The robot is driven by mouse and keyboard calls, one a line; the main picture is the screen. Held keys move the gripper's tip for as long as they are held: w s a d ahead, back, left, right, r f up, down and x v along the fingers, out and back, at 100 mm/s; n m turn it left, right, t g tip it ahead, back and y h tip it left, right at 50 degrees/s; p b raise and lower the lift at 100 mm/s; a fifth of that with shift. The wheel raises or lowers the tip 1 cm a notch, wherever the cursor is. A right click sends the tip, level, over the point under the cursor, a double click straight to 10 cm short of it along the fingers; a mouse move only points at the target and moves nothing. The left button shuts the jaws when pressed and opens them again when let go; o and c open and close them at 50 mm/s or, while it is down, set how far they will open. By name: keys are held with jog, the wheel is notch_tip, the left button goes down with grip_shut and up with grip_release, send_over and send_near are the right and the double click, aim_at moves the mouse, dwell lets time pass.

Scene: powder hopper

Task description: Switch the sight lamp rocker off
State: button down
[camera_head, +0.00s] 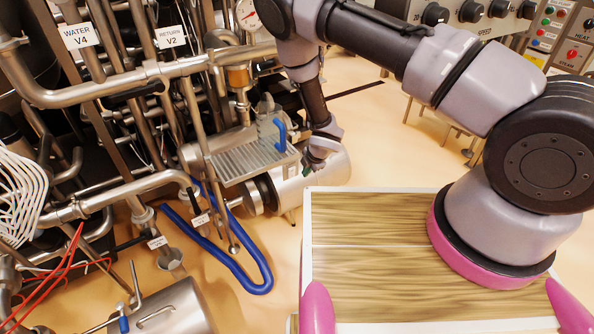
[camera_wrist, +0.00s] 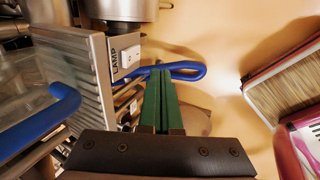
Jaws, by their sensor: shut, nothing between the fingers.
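The sight lamp rocker (camera_wrist: 130,57) is a small white switch on a grey box, beside a plate marked LAMP (camera_wrist: 117,62), in the wrist view. Which way the rocker is tipped is too small to tell. My gripper (camera_wrist: 160,72) has green fingers that are closed together and empty. In the picture, their tips lie just right of and below the rocker; I cannot tell whether they touch the box. In the head view my gripper (camera_head: 308,169) is partly hidden by my wrist at the steel hopper's side, and the rocker is not seen.
A ribbed metal grate (camera_head: 250,160) with a blue handle (camera_head: 281,134) is close to the wrist. A blue hose (camera_head: 240,275) loops on the floor. Steel pipes crowd the left. A control panel (camera_head: 490,18) stands at the back right. Orange floor is open behind the fingers.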

aim_at(294, 170)
jog(key=shift+w+a+f, duration=0.55)
jog(key=shift+w+f, duration=0.15)
jog(key=shift+w, duration=0.15)
jog(key=shift+w+a+f, duration=0.55)
jog(key=shift+w+f, duration=0.1)
jog(key=shift+w, duration=0.15)
jog(key=shift+w+a+f, duration=0.55)
jog(key=shift+w+f, duration=0.15)
jog(key=shift+w, duration=0.15)
jog(key=shift+w+a+r, duration=0.15)
jog(key=shift+w+a, duration=0.1)
jog(key=shift+w, duration=0.1)
jog(key=shift+r, duration=0.15)
jog(key=shift+r, duration=0.65)
